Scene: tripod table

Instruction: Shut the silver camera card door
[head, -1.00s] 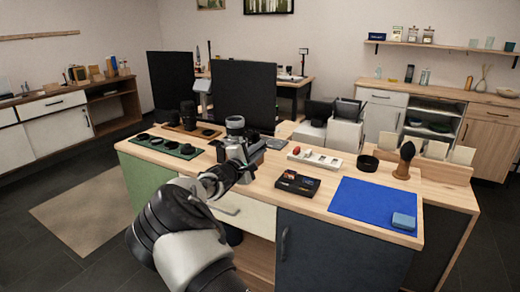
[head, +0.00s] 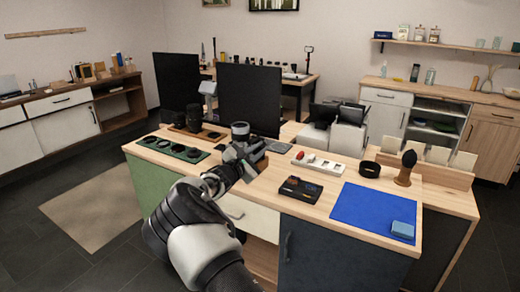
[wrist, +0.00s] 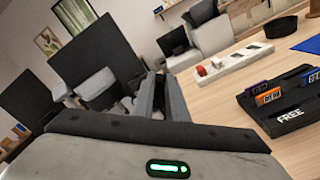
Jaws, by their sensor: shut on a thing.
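In the wrist view, my gripper's dark fingers (wrist: 166,98) are close together, shut on a small part at the camera that I take to be the card door. The door itself is hidden by the fingers and wrist housing, so its angle cannot be told.
A blue mat (head: 372,211) lies further right. A green lens tray (head: 172,149) is to the left. Bare wood lies between the camera and case.

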